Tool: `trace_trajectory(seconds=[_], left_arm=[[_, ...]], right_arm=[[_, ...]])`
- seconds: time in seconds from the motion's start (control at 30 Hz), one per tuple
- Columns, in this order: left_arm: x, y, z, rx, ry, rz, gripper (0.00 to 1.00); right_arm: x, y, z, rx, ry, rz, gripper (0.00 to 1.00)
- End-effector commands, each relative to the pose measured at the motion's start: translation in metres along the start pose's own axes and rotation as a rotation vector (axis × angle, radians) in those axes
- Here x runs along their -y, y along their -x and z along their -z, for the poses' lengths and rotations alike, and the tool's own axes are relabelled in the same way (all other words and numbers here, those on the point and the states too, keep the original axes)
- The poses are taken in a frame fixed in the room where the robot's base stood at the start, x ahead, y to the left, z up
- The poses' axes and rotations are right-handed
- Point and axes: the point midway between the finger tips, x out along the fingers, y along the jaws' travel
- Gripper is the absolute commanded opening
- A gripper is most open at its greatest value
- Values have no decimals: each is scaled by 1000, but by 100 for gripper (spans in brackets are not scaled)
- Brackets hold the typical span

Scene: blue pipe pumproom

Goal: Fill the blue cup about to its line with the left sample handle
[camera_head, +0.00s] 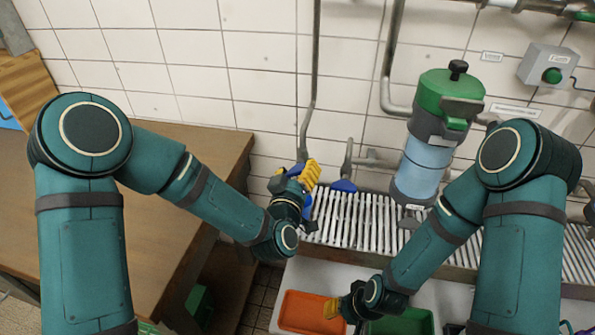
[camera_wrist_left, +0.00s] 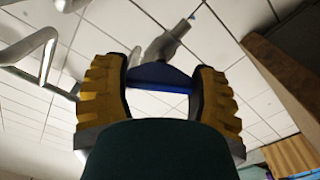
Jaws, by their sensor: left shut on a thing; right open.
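The left sample handle (camera_head: 297,170) is a blue piece at the lower end of a grey wall pipe, mostly hidden by my gripper. My left gripper (camera_head: 311,174) has yellow ridged fingers and is shut on it. In the left wrist view the blue piece (camera_wrist_left: 160,74) lies between the fingers, with a grey pipe end behind it. Another blue patch (camera_head: 308,208) shows beside the left gripper above the grate; I cannot tell whether it is the blue cup. No cup line is visible. My right gripper (camera_head: 335,307) is open near the orange tray, apparently empty.
A second pipe with a blue handle (camera_head: 343,186) is just to the right. An orange tray (camera_head: 300,312) and a green tray (camera_head: 405,323) are in front. A wooden table (camera_head: 165,235) is left.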

Motion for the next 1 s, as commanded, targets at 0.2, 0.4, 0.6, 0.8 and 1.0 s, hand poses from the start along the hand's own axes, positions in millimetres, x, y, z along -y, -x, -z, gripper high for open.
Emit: trace_trajectory(seconds=[0.2, 0.4, 0.6, 0.8, 1.0], left_arm=[[0, 0, 0, 0, 0, 0, 26], [0, 0, 0, 0, 0, 0, 96], [0, 0, 0, 0, -1, 0, 96], [0, 9, -1, 3, -1, -1, 96], [0, 41, 0, 2, -1, -1, 96]], right_arm=[[0, 0, 0, 0, 0, 0, 40], [0, 0, 0, 0, 0, 0, 40], [0, 0, 0, 0, 0, 0, 40], [0, 0, 0, 0, 0, 0, 40], [0, 0, 0, 0, 0, 0, 40]])
